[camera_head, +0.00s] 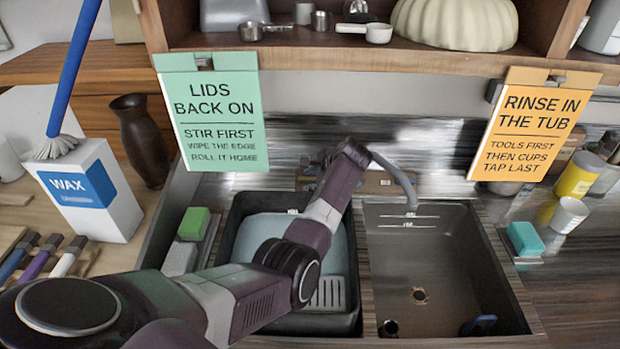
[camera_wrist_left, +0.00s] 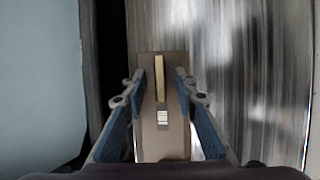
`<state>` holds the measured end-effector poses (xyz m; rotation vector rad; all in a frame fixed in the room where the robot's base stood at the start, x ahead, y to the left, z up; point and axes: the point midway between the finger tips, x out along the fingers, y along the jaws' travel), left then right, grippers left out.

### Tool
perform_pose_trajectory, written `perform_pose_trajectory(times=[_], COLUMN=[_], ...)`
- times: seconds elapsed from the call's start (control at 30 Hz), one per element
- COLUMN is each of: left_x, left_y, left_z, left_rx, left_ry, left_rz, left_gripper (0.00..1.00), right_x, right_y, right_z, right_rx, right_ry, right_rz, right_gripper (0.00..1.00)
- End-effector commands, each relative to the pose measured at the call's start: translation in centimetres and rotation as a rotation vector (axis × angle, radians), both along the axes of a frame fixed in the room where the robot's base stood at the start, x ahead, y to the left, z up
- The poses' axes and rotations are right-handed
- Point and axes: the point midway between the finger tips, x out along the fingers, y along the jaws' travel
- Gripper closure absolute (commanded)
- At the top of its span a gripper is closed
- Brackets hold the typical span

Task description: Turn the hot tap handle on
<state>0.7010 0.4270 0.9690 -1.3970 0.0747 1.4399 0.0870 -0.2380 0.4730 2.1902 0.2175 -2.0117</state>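The tap's grey curved spout (camera_head: 397,178) hangs over the right basin. A brown tap panel (camera_head: 374,183) lies behind the two basins, partly hidden by my left arm. In the left wrist view the panel (camera_wrist_left: 152,138) shows between my fingers, with a pale tan bar (camera_wrist_left: 159,78) and a small white label. I cannot tell whether the bar is the hot tap handle. My left gripper (camera_wrist_left: 160,92) is open over the panel, its blue-padded fingers apart on either side. In the head view my left arm hides its fingertips. My right gripper is not in view.
The left basin (camera_head: 240,208) holds pale blue water and stands under my arm. The right basin (camera_head: 462,250) shows a bare bottom with a drain. A green sign (camera_head: 215,110) and an orange sign (camera_head: 530,123) hang from the shelf above. A wax box (camera_head: 95,195) stands left.

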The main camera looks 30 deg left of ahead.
Motion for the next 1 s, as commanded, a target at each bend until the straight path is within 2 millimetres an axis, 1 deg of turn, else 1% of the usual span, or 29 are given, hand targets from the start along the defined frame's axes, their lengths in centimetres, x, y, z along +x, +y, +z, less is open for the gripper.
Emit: perform_pose_trajectory(times=[0.13, 0.33, 0.5, 0.57, 0.6, 1.0], left_x=[0.13, 0.13, 0.11, 0.11, 0.11, 0.14], left_y=[0.25, 0.25, 0.24, 0.23, 0.22, 0.24], left_z=[-0.23, -0.24, -0.25, -0.24, -0.25, -0.21], left_rx=[0.0, 0.0, 0.001, 0.001, 0.001, -0.019], left_ry=[-0.001, -0.001, -0.001, -0.001, -0.001, -0.012], left_rz=[-0.001, -0.001, 0.0, 0.0, 0.0, 0.029], left_gripper=[0.73, 0.73, 0.92, 0.98, 1.0, 1.0], right_x=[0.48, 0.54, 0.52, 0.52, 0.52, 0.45], right_y=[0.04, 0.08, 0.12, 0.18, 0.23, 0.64], right_z=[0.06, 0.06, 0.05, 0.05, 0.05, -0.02], right_rx=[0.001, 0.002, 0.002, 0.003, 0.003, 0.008], right_ry=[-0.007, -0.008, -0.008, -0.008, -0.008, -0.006], right_rz=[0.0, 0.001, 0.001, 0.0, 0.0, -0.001], right_gripper=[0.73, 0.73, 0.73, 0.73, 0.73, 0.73])
